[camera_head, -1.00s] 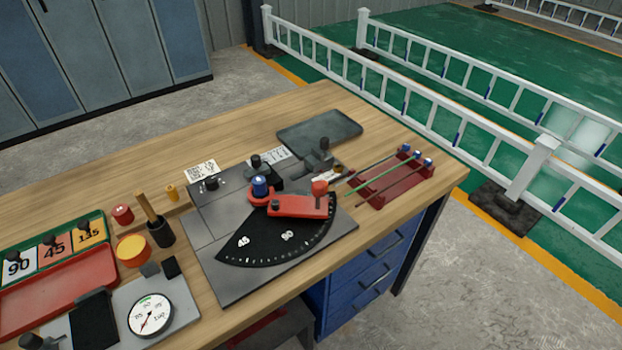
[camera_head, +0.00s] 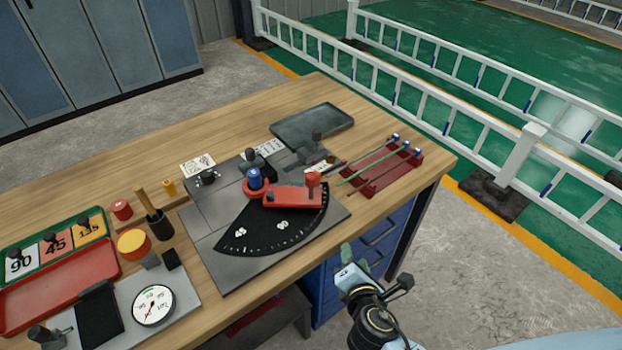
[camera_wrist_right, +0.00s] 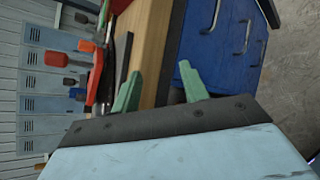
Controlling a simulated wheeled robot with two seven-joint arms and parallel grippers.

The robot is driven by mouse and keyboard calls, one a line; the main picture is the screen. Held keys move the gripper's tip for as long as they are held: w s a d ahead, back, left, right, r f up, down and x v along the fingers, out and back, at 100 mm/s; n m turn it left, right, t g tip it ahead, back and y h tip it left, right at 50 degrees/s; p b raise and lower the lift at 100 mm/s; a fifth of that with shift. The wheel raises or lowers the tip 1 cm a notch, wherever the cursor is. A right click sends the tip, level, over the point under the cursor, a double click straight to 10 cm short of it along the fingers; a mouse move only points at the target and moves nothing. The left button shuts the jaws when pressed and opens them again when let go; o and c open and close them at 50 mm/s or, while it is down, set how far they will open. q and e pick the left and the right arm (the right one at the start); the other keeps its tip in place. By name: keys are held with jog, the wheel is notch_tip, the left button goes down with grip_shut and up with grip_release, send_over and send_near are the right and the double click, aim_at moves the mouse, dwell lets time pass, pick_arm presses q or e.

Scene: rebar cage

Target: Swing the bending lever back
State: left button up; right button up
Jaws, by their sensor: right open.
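The red bending lever (camera_head: 290,197) lies across the black angle dial (camera_head: 275,228) on the grey bending plate (camera_head: 225,272). It runs from the pivot with the blue-topped post (camera_head: 255,180) to a red knob (camera_head: 313,180) at its right end. My right gripper (camera_head: 358,258) is off the table's front edge, below and to the right of the lever, and apart from it. In the right wrist view its two green fingers (camera_wrist_right: 162,90) are spread with nothing between them. My left gripper is not in view.
A dark red rack (camera_head: 380,178) with thin rods stands right of the plate. A grey tray (camera_head: 312,126) lies behind. Left are a red tray (camera_head: 50,292), cups and a round gauge (camera_head: 153,305). Blue drawers (camera_head: 365,250) sit under the table.

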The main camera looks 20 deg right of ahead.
aim_at(312, 184)
jog(key=w+a+r+n+t+y, duration=0.1)
jog(key=w+a+r+n+t, duration=0.15)
jog(key=r+n, duration=0.35)
jog(key=w+a+r+n+t+y, duration=0.1)
jog(key=a+r+n+t, duration=0.25)
jog(key=r+n, duration=0.2)
jog(key=shift+n+g, duration=0.25)
jog(key=shift+g, duration=0.05)
jog(key=w, duration=1.2)
jog(key=shift+w+d+f+p, duration=0.3)
jog(key=shift+w+d, duration=0.1)
grip_shut()
